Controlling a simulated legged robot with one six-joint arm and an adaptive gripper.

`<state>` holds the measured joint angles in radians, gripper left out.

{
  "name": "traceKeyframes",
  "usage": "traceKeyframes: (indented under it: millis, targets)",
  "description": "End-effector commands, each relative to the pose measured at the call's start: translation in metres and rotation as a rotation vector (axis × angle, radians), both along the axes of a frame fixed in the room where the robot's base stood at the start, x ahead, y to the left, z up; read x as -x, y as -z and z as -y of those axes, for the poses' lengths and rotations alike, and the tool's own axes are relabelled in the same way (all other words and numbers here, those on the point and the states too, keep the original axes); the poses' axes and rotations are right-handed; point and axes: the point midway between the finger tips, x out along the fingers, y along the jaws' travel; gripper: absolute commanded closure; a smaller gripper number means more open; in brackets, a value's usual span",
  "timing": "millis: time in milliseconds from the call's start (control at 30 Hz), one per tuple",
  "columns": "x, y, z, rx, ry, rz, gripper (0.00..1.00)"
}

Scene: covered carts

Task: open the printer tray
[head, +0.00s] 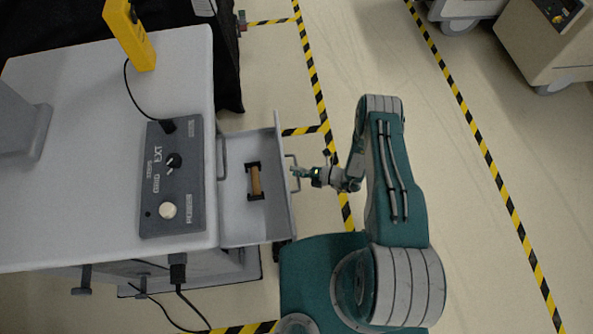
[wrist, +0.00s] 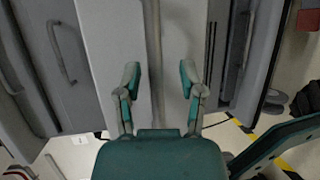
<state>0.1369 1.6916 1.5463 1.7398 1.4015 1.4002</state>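The printer tray (head: 268,215) is a grey drawer standing pulled out from the right side of the grey cart (head: 90,90). It has a looped handle (head: 292,160) on its outer face. My gripper (head: 298,173) is at this handle from the right; contact cannot be made out. In the wrist view my gripper (wrist: 160,78) has its two fingers apart. A narrow grey upright bar (wrist: 153,45) shows between them, with gaps on both sides; I cannot tell for certain whether it is the handle.
A brown cylinder in a black holder (head: 254,181) lies in the tray. A control panel (head: 172,190) and a yellow device (head: 130,35) are on the cart. Cables hang below it. Other carts (head: 550,40) stand at the upper right. The floor at right is clear.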

Motion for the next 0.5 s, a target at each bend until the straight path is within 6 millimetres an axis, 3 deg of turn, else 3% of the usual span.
traceKeyframes:
  millis: [267,500]
  targets:
    - [0.001,-0.002,0.005,-0.002,0.001,0.002,0.49]
    - [0.011,-0.009,0.043,-0.002,0.006,0.002,0.49]
